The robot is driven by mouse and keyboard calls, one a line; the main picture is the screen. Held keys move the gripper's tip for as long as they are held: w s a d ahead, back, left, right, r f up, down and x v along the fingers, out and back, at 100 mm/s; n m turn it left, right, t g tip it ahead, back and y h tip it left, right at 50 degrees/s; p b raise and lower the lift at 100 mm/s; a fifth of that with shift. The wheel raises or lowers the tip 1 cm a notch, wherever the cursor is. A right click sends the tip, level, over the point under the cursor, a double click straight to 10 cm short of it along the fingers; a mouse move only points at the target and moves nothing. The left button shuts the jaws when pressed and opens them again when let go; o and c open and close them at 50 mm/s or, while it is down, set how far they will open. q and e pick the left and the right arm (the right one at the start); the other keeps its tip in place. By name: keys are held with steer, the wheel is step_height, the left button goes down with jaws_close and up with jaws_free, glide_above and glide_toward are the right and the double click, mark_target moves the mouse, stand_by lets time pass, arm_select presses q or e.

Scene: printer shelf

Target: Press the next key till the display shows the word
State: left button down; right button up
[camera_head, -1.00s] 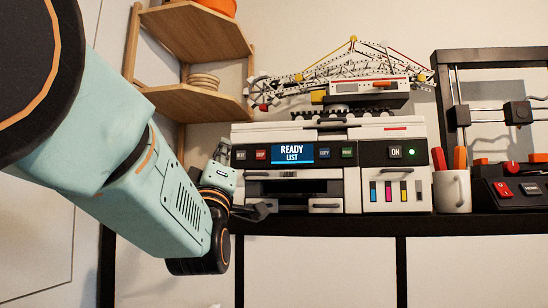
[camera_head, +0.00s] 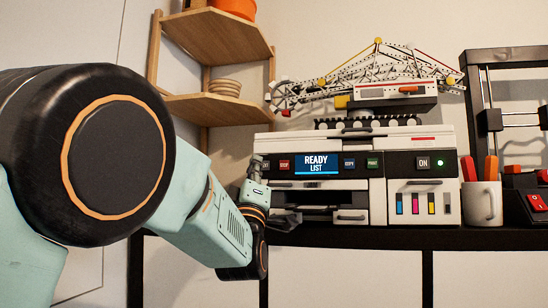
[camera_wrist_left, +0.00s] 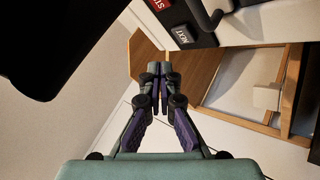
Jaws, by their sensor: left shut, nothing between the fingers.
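The white printer (camera_head: 350,145) stands on the dark shelf. Its blue display (camera_head: 318,164) reads "READY LIST". A row of small keys sits on the black panel: a red key (camera_head: 284,164) left of the display, and a dark key and a green key to its right. In the left wrist view the NEXT key (camera_wrist_left: 183,36) shows dark with white letters, beside a red key (camera_wrist_left: 160,4) at the top edge. My left gripper (camera_wrist_left: 157,70) is shut and empty, apart from the NEXT key. In the head view it is at the printer's left front (camera_head: 285,221). My right gripper is out of view.
A wooden corner shelf (camera_head: 220,108) stands behind on the left. A truss model (camera_head: 375,80) rests on the printer. A white mug (camera_head: 482,203) with pens and a dark machine with red switches (camera_head: 537,201) stand at the right.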

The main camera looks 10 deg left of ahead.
mark_target(265, 166)
arm_select(q)
steer(key=shift+w+d+f, duration=0.1)
steer(key=shift+w+d, duration=0.15)
steer(key=shift+w, duration=0.35)
steer(key=shift+w+d, duration=0.25)
steer(key=shift+w, duration=0.35)
steer(key=shift+s+a, duration=0.15)
steer(key=shift+a, duration=0.35)
steer(key=shift+d, duration=0.1)
steer(key=shift+w, duration=0.45)
